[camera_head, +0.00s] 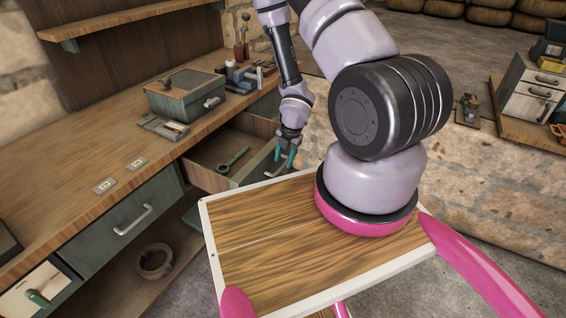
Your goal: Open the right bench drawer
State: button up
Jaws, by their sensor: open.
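The right bench drawer (205,178) stands pulled out from under the wooden bench top, its inside showing. My gripper (284,160), with teal fingers, is open and empty at the drawer front, just above the handle. I cannot tell whether the fingers touch the handle. The drawer's front face is partly hidden by my wooden platform.
The left drawer (125,222) is shut. A green box (185,93) and a small tray (163,127) sit on the bench top (75,165). A coiled ring (154,261) lies on the lower shelf. A small cabinet (533,90) stands at the far right.

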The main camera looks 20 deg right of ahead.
notch_tip(320, 180, up, 9)
jog(key=s+d, duration=0.1)
jog(key=shift+s+f, duration=0.15)
dwell(0.4)
jog(key=w+d+r+m+t+h, duration=0.1)
jog(key=w+d+r+m+t, duration=0.1)
jog(key=r+m, duration=0.8)
jog(key=w+d+r+m+t+h, duration=0.15)
jog(key=r+m, duration=0.25)
jog(key=r, duration=1.1)
jog(key=s+a+r+m+t+y, duration=0.1)
jog(key=s+a+r+m, duration=0.3)
jog(key=s+r+m, duration=0.4)
jog(key=s+a+r+m+t+y, duration=0.1)
jog(key=s+a+r+m, duration=0.4)
jog(key=r, duration=0.7)
jog(key=s+m+y, duration=0.1)
jog(key=s+m, duration=0.1)
jog(key=s, duration=0.2)
jog(key=shift+s+r+m, duration=0.15)
jog(key=shift+r+m, duration=0.25)
